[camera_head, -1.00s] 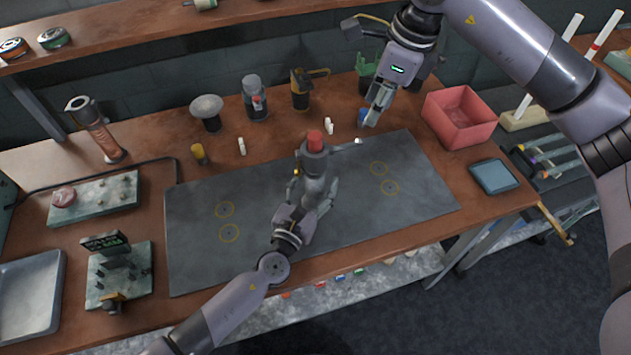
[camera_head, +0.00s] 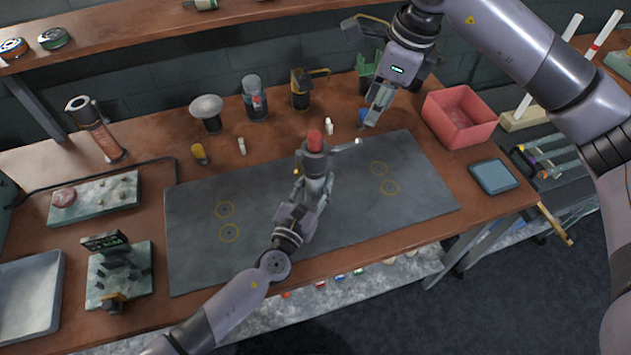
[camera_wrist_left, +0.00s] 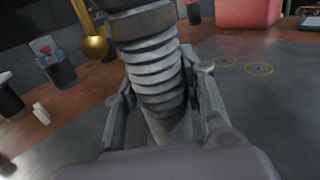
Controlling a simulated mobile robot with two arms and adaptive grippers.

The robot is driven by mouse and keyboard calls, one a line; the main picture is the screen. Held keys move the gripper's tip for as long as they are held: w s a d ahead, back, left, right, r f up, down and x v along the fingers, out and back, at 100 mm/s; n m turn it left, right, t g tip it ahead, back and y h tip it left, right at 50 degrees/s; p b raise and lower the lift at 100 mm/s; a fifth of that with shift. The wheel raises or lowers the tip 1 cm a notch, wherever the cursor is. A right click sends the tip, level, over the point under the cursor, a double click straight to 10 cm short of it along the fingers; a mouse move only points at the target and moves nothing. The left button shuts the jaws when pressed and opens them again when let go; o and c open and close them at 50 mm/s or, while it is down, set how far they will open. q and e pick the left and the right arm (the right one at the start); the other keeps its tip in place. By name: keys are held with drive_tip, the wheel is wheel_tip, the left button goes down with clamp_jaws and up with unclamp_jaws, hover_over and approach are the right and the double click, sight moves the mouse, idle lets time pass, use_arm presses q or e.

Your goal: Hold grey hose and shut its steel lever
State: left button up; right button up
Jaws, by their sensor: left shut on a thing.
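The grey hose (camera_wrist_left: 155,75) is ribbed and stands upright in the left wrist view, between the two fingers of my left gripper (camera_wrist_left: 160,110). In the head view, my left gripper (camera_head: 314,186) is shut on the hose below a grey fitting (camera_head: 314,157) with a red top (camera_head: 315,140). The steel lever (camera_head: 345,143) sticks out to the right from this fitting and ends in a pale tip. My right gripper (camera_head: 371,117) points down just above and right of that tip, apart from it in the picture. Whether its fingers are open is unclear.
A dark mat (camera_head: 380,212) covers the middle of the bench, mostly clear. Behind stand several bottles and a small white vial (camera_head: 329,127). A red bin (camera_head: 458,117) is at the right. A brass part (camera_wrist_left: 95,45) hangs beside the fitting in the left wrist view.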

use_arm(q)
clamp_jaws()
use_arm(e)
drive_tip(key=shift+c, duration=1.2)
drive_tip(key=shift+m, duration=0.6)
drive_tip(key=shift+c, duration=0.6)
drive_tip(key=m, duration=0.3)
drive_tip(key=shift+w+d+f+m+g+y, duration=0.2)
drive_tip(key=shift+m+g+y, duration=0.1)
drive_tip(key=shift+m+g, duration=0.1)
drive_tip(key=shift+c, duration=1.4)
drive_tip(key=m, duration=0.2)
drive_tip(key=m+y, duration=0.1)
drive_tip(key=m, duration=0.1)
drive_tip(key=shift+w+m, duration=0.2)
drive_tip(key=shift+m, duration=0.1)
clamp_jaws()
drive_tip(key=m+y, duration=0.1)
drive_tip(key=m, duration=0.5)
drive_tip(key=w+d+m+g+y, duration=0.1)
drive_tip(key=m, duration=0.6)
drive_tip(key=w+m+g+y, duration=0.1)
drive_tip(key=m, duration=0.6)
drive_tip(key=shift+d+r+y, duration=0.15)
drive_tip(key=shift+d+y, duration=0.15)
drive_tip(key=shift+d, duration=0.1)
